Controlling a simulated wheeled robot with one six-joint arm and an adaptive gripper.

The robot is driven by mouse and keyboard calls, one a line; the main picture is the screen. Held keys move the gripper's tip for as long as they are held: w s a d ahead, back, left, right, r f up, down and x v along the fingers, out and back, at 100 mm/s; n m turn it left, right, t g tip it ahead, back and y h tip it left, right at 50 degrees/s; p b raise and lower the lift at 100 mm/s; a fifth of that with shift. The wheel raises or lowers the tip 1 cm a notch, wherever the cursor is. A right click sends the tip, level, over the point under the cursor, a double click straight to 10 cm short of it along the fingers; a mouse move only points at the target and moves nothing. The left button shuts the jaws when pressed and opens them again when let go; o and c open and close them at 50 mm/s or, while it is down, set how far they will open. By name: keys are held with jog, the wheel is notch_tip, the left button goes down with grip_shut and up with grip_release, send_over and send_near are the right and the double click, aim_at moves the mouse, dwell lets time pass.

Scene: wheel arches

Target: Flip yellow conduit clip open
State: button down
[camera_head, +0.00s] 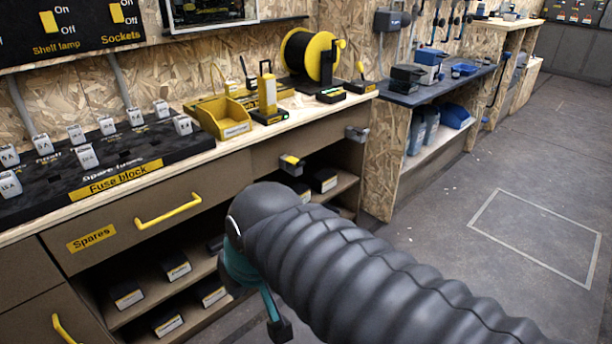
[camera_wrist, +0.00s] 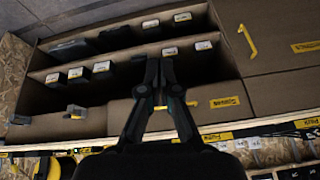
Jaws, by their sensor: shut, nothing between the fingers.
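The yellow conduit clip (camera_head: 291,161) is a small yellow and dark block on the brown cabinet front, below the worktop edge in the head view. Whether its flap is open or shut is too small to tell. In the head view my grey sleeved arm hides the gripper.
A Spares drawer with a yellow handle (camera_head: 168,211) is at left. Open shelves hold labelled black boxes (camera_head: 176,267). The worktop carries a fuse block (camera_head: 118,179). Floor at right is clear.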

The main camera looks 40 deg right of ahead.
jog(key=w+a+f+m+g+y+b, duration=0.2)
jog(key=w+f+m+y, duration=0.1)
jog(key=f+m+y, duration=0.15)
jog(key=w+d+f+m+t+y+b, duration=0.2)
jog(key=w+d+m+t+y+b, duration=0.15)
jog(key=w+m, duration=0.35)
jog(key=w+d+f+m+t+y+b, duration=0.2)
jog(key=w+d+m+y, duration=0.1)
jog(key=w+d+m, duration=0.4)
jog(key=w+d+f+m+t+h+b, duration=0.1)
jog(key=d+f+m+t+h, duration=0.1)
jog(key=d, duration=0.8)
jog(key=w+d+f+m+t+h+b, duration=0.1)
jog(key=d+f+m+t+h, duration=0.2)
jog(key=d+m+t, duration=0.3)
jog(key=w+d+f+m+t+h+b, duration=0.1)
jog(key=d+f+m+t+h, duration=0.2)
jog(key=d+m, duration=0.4)
jog(key=d+t+h, duration=0.1)
jog(key=d+h, duration=0.1)
jog(key=d, duration=0.4)
jog(key=shift+d+m+b, duration=0.3)
jog(key=shift+d+m, duration=0.05)
jog(key=shift+w, duration=0.1)
